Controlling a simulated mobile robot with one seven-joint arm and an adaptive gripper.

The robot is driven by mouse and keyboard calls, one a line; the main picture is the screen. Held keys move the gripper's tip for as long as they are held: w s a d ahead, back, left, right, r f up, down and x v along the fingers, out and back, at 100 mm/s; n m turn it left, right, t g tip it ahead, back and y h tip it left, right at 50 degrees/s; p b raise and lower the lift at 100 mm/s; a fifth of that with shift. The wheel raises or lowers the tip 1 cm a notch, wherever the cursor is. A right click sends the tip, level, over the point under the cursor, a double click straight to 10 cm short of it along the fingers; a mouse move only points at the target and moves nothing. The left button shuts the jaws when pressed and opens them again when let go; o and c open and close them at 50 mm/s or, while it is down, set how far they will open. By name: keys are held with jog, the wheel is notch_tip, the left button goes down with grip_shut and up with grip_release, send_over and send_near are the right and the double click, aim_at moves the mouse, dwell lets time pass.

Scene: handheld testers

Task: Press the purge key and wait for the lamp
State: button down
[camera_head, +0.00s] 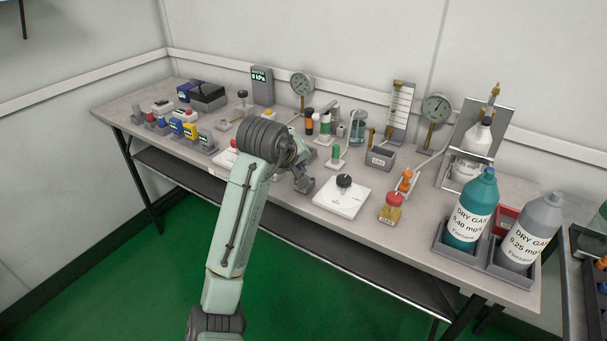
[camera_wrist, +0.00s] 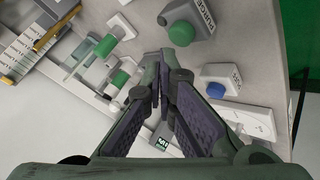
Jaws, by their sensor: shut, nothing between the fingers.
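My gripper (camera_head: 303,184) is shut and empty, hanging over the front middle of the bench (camera_head: 265,190). In the wrist view its fingertips (camera_wrist: 162,72) meet close to a grey box with a round green button (camera_wrist: 181,33). My arm hides part of the bench in the head view.
A white plate with a black knob (camera_head: 343,190) lies right of my gripper, then a red-capped yellow jar (camera_head: 391,208). A teal bottle (camera_head: 471,210) and a grey bottle (camera_head: 533,230) stand at the right end. Gauges and fittings crowd the back. Small coloured testers (camera_head: 183,128) sit at left.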

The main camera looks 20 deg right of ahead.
notch_tip(320, 180, up, 5)
jog(key=p, duration=0.5)
dwell(0.3)
dwell(0.5)
